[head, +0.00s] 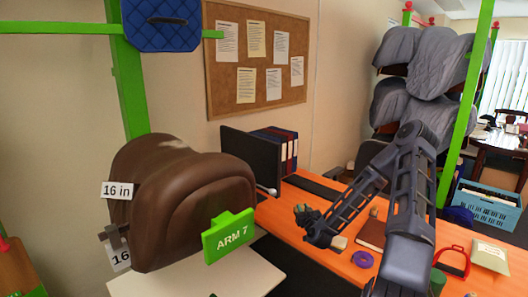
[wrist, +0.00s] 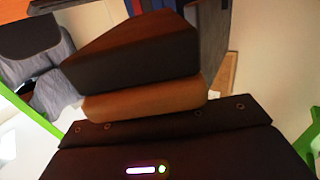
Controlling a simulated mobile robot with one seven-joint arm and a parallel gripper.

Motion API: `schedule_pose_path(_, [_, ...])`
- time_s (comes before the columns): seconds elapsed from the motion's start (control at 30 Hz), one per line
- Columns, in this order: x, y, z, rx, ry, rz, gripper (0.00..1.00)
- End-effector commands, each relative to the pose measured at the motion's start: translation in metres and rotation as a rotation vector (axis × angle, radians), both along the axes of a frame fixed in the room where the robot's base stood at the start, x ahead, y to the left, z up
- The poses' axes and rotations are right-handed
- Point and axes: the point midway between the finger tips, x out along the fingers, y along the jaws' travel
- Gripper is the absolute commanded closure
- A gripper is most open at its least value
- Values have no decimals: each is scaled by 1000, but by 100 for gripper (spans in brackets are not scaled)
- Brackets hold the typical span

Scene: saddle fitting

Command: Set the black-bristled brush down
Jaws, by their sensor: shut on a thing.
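The black-bristled brush shows large in the wrist view, with a dark bristle block (wrist: 130,68) on a tan wooden back (wrist: 145,102). It sits just beyond the dark body of my gripper, which fills the bottom of that view, and my gripper is shut on it. The fingertips are hidden there. In the head view my gripper (head: 318,230) is over the orange desk (head: 294,228), near its front edge. The brush is too small there to make out clearly. I cannot tell its height above the desk.
A black monitor (head: 250,162) and binders (head: 285,148) are behind. A brown notebook (head: 372,234), purple ring (head: 363,260) and red stirrup-like item (head: 453,262) lie right of my gripper. A blue crate (head: 487,208) is farther right.

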Motion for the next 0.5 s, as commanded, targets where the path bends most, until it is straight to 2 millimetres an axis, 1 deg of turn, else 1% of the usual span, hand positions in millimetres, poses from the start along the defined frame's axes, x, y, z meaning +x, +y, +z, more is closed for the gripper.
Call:
schedule_pose_path(0.03, [6, -22, 4, -1, -2, -37, 100])
schedule_pose_path(0.1, [12, -45, 7, 0, -3, -76, 100])
schedule_pose_path(0.2, [17, -70, 12, 3, -5, -121, 100])
schedule_pose_path(0.33, [21, -91, 15, 5, -6, -155, 100])
schedule_pose_path(0.4, [22, -95, 16, 5, -6, -162, 100])
schedule_pose_path(0.5, [22, -95, 15, 4, -4, -163, 100])
